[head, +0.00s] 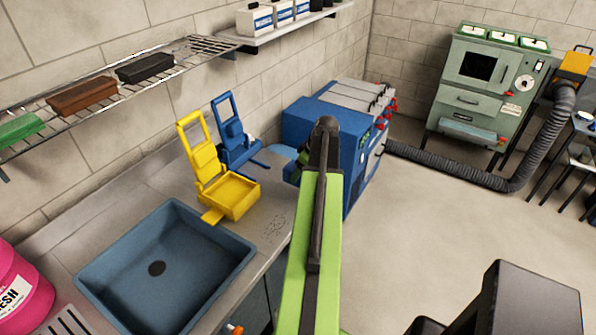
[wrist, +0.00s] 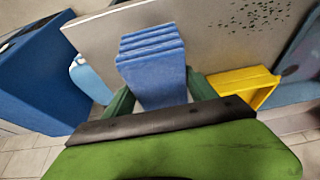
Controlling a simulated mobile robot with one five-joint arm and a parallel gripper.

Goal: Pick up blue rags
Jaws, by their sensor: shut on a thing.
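The blue rags (wrist: 152,62) are a folded stack with several layers showing at its end, in the middle of the wrist view. My gripper (wrist: 158,88) has its dark green fingers on both sides of the stack and is shut on it. The metal counter (wrist: 220,35) shows behind the rags; I cannot tell whether they touch it. In the head view my green arm reaches toward the counter's far end and mostly hides the gripper and the rags.
A yellow holder (head: 232,197) and a blue holder (head: 236,145) stand on the counter near the sink (head: 110,262). A blue machine (head: 310,122) stands beyond the counter's end. A light blue thing (wrist: 92,78) lies beside the rags.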

